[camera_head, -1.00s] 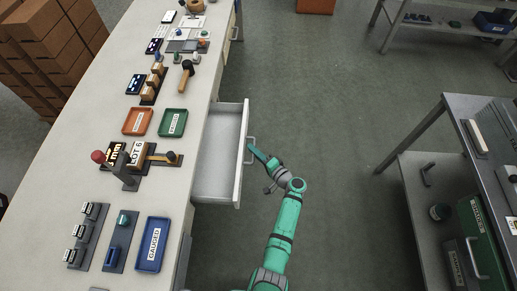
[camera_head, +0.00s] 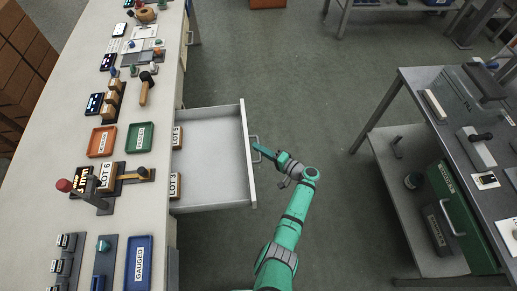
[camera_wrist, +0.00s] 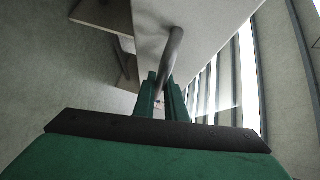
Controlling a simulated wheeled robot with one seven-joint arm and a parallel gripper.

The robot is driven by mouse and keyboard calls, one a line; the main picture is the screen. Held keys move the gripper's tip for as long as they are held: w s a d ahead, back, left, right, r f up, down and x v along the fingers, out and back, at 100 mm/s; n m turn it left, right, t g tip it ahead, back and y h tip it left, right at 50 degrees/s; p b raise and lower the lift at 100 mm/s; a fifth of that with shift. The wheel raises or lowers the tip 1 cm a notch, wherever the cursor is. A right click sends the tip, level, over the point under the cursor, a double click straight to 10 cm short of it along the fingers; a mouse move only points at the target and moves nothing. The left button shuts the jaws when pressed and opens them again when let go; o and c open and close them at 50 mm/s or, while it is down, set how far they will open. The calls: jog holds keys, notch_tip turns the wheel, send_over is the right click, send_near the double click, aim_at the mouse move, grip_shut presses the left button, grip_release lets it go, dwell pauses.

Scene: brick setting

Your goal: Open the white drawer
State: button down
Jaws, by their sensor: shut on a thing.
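The white drawer (camera_head: 215,152) is pulled well out to the right from under the long bench. Two wooden blocks labelled LOT lie inside it at the bench side. Its grey bar handle (camera_head: 254,150) is on the front panel. My gripper (camera_head: 262,151) is at this handle. In the wrist view the green fingers (camera_wrist: 160,95) are shut around the handle bar (camera_wrist: 171,58), with the pale drawer front (camera_wrist: 205,25) just beyond.
The bench (camera_head: 60,130) carries trays, including a green tray (camera_head: 139,137) and a blue tray (camera_head: 138,262), and several small fixtures. A grey metal table with a shelf (camera_head: 400,88) stands at the right. The floor between (camera_head: 320,130) is clear.

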jog(key=shift+w, duration=0.1)
jog(key=c, duration=1.8)
grip_release()
jog(key=shift+f, duration=0.1)
jog(key=v, duration=1.1)
